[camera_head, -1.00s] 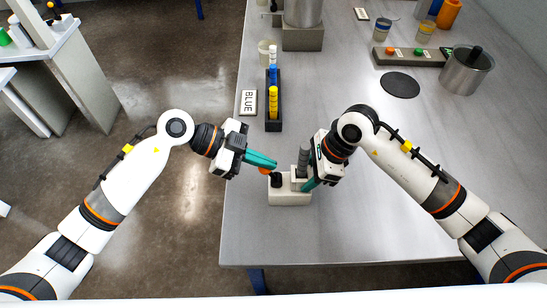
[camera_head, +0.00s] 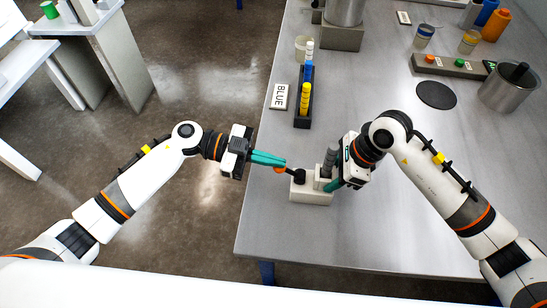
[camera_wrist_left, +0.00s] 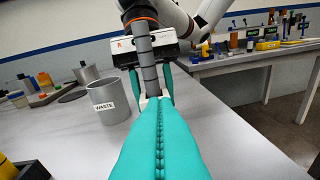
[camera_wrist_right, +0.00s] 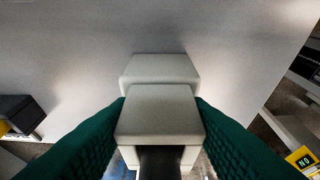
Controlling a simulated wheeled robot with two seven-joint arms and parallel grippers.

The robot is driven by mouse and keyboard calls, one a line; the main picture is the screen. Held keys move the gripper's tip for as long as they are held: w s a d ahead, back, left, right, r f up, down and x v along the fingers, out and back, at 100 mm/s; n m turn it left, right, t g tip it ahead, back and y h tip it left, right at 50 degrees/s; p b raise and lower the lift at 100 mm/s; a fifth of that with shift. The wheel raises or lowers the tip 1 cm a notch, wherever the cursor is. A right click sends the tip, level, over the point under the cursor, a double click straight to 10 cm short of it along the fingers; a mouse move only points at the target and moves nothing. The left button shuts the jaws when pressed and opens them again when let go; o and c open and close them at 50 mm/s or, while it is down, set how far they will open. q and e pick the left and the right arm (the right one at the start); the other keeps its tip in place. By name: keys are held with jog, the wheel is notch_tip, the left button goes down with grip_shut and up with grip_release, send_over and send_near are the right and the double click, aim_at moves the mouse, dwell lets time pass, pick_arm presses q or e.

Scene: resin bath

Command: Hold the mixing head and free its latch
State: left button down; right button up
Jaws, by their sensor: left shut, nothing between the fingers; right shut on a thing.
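The mixing head is a pale block with a grey upright cylinder (camera_head: 329,160), standing on a pale base (camera_head: 312,196) near the table's front edge. The cylinder also shows in the left wrist view (camera_wrist_left: 148,65). My right gripper (camera_head: 336,184) is shut on the pale block, which sits between its fingers in the right wrist view (camera_wrist_right: 158,115). A dark lever with an orange end (camera_head: 279,170) points left from a black knob (camera_head: 299,176) on the base. My left gripper (camera_head: 284,163) is shut and empty, its fingertips beside the orange end; contact is unclear.
A rack with blue and yellow pieces (camera_head: 304,118) and a BLUE label (camera_head: 280,96) lie behind the mixing head. A grey WASTE cup (camera_wrist_left: 107,100) stands in the left wrist view. A metal pot (camera_head: 506,91) stands at right. The tabletop in front is clear.

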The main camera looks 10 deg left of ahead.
pick_arm(q)
jog(key=shift+a+f, duration=0.15)
pick_arm(e)
jog(key=shift+r, duration=0.1)
pick_arm(q)
jog(key=a+r, duration=0.1)
jog(key=a, duration=0.8)
jog(key=shift+w+a, duration=0.35)
jog(key=shift+w, duration=0.1)
pick_arm(e)
jog(key=shift+s, duration=0.1)
jog(key=o, duration=1.3)
